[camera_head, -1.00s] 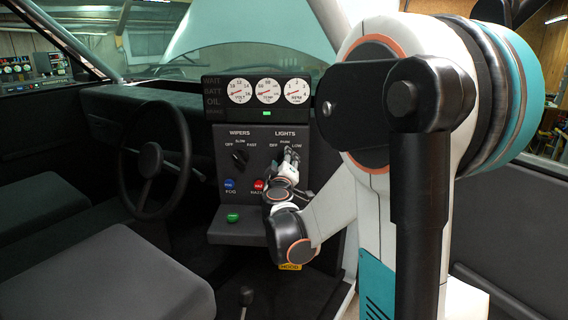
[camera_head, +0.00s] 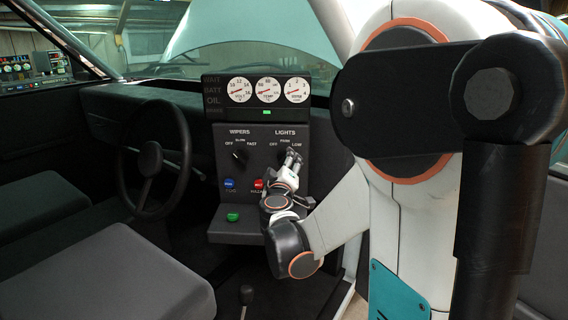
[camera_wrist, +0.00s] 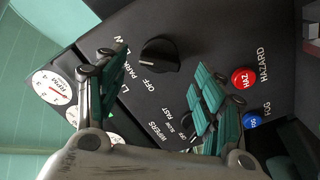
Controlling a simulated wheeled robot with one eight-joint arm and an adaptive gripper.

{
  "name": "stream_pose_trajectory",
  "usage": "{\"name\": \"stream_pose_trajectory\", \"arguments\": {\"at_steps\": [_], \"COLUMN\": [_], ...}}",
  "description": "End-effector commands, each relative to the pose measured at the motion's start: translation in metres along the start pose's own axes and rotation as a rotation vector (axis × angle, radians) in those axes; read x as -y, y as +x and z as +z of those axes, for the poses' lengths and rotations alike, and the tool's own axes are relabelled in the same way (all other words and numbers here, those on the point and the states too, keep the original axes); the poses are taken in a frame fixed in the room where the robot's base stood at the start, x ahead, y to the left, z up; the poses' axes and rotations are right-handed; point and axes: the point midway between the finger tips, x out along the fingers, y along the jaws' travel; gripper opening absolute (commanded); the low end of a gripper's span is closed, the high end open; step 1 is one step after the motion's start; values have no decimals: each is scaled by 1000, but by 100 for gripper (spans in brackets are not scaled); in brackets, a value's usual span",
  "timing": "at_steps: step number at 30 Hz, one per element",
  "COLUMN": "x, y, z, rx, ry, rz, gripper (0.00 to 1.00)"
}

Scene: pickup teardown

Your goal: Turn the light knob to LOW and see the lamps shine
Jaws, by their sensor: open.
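The black light knob (camera_wrist: 160,53) stands on the dark panel in the wrist view, beside the words OFF, PARK and a partly covered LOW. My gripper (camera_wrist: 155,80) is open, one finger on each side below the knob in the picture, with nothing held. The knob shows uncovered, and I cannot tell if a finger touches it. No lamps are clearly seen.
The wiper knob (camera_head: 240,155) is left of my gripper. Below are the blue fog button (camera_head: 228,184) and red hazard button (camera_wrist: 243,78). A green button (camera_head: 232,217) sits on the lower ledge. Gauges (camera_head: 268,90) are above, the steering wheel (camera_head: 150,160) left.

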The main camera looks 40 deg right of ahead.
Motion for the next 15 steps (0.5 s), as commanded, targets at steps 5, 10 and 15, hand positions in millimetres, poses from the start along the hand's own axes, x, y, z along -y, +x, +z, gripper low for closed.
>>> {"name": "stream_pose_trajectory", "arguments": {"at_steps": [5,10,15], "x": [1,1,1], "y": [-39,-68,-82], "z": [0,0,0], "rx": [-2,-1,-1], "ry": [0,1,1], "rz": [-2,-1,-1], "gripper": [63,63,63]}}
